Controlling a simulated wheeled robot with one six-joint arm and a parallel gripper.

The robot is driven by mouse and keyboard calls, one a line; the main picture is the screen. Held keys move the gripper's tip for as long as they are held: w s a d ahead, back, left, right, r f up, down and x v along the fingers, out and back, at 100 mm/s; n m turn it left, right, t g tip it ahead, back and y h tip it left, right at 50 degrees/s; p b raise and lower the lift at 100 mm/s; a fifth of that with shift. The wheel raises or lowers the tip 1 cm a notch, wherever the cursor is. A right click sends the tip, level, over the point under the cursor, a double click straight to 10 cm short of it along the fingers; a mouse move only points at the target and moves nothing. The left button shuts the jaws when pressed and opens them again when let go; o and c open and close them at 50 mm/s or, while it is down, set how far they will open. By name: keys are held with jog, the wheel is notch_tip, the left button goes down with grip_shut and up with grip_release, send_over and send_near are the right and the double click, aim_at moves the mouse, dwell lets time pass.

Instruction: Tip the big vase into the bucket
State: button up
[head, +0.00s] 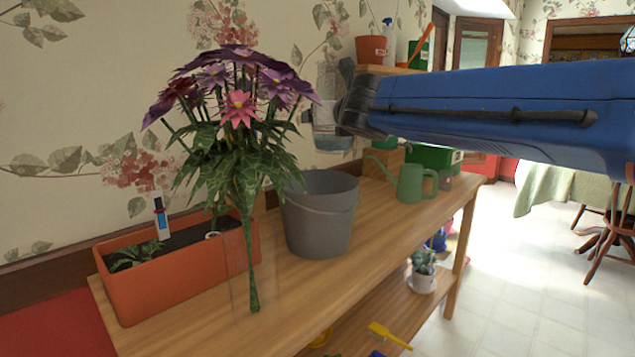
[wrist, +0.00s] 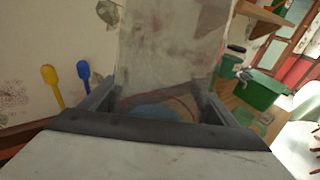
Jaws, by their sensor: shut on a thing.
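My gripper (wrist: 160,106) is shut on a clear, see-through vase (wrist: 170,45), which seems to be the big vase. Bluish liquid shows low in it in the wrist view. In the head view this vase (head: 327,78) is faint against the wallpaper, close to upright, and held above the bucket's level near the wall. The grey bucket (head: 318,222) stands upright on the wooden table, below the vase in the picture. Its inside bottom is hidden. Whether the vase is directly over the bucket I cannot tell.
Purple and pink flowers (head: 238,110) stand in a clear glass on the table (head: 375,235), left of and nearer than the bucket. An orange planter (head: 185,275) is at the left. A green watering can (head: 411,184) and green box (head: 434,157) stand to the right. A shelf (head: 390,70) holds pots.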

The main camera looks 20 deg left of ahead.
jog(key=shift+f, duration=2.15)
jog(key=shift+w+d+r+n+t, duration=0.3)
jog(key=shift+w+d+r+n, duration=0.45)
jog(key=shift+d+n, duration=0.2)
jog(key=shift+w+d+r+n, duration=0.4)
jog(key=shift+w+d+n, duration=0.15)
jog(key=shift+n, duration=0.2)
jog(key=shift+d, duration=0.15)
jog(key=shift+w+d+r+n+t, duration=0.25)
jog(key=shift+w+d+n, duration=0.2)
jog(key=shift+n, duration=0.3)
jog(key=shift+w+d+r+n+t, duration=0.25)
jog(key=shift+d+n, duration=0.25)
jog(key=shift+n, duration=0.25)
jog(key=shift+w, duration=0.1)
jog(key=shift+w+d+n+t, duration=0.2)
jog(key=shift+w+n, duration=0.25)
jog(key=shift+n, duration=0.3)
jog(key=shift+w+d+n+t, duration=0.1)
jog(key=shift+w+d+n, duration=0.25)
jog(key=shift+n, duration=0.4)
